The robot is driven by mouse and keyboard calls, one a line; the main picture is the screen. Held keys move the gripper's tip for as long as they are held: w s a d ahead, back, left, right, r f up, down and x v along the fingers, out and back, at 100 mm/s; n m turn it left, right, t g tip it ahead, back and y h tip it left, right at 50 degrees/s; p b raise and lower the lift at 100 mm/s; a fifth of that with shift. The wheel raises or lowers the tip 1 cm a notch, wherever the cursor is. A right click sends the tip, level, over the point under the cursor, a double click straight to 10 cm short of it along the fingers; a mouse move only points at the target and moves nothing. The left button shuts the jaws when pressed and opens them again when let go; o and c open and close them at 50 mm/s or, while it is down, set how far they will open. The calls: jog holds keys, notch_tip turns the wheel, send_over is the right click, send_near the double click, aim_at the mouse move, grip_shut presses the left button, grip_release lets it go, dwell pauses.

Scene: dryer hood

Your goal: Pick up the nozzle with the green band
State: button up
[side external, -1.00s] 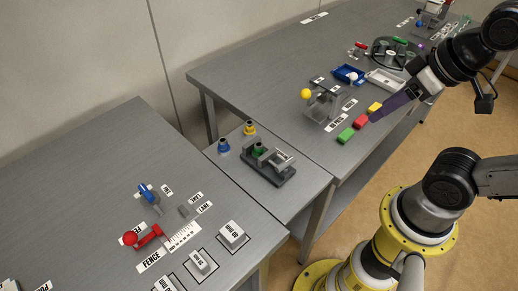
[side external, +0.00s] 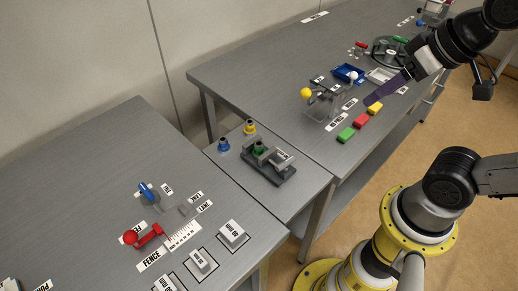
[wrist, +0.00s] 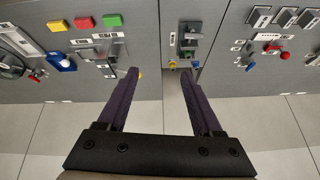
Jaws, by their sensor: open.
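The nozzle with the green band (side external: 258,149) sits at the grey fixture (side external: 269,170) on the small middle table. Part of it is hidden by the fixture. In the wrist view the fixture (wrist: 188,36) is at the top, right of centre, and a small green spot (wrist: 187,54) shows at its lower end. My gripper (side external: 372,102) is open and empty above the right table, well to the right of the nozzle. In the wrist view my gripper's fingers (wrist: 158,74) are spread apart with nothing between them.
A blue nozzle (side external: 223,146) and a yellow nozzle (side external: 249,128) stand behind the fixture. Green (side external: 346,134), red (side external: 361,121) and yellow (side external: 374,108) blocks line the right table's front edge. A yellow ball (side external: 305,94) stands near a clear stand. The left table holds a red-handled clamp (side external: 146,236).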

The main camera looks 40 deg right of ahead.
jog(key=w+r, duration=0.2)
jog(key=w, duration=0.3)
jog(key=m+g, duration=0.1)
jog(key=g, duration=0.5)
send_over(259, 144)
jog(key=f, duration=2)
jog(key=shift+w+a+f, duration=0.1)
jog(key=shift+w+a, duration=0.05)
jog(key=shift+w, duration=0.05)
jog(key=shift+s+d+f, duration=0.1)
jog(key=shift+s+f, duration=0.05)
jog(key=shift+f, duration=1.4)
jog(key=shift+s+d+f, duration=0.1)
jog(key=shift+f, duration=1.45)
grip_shut()
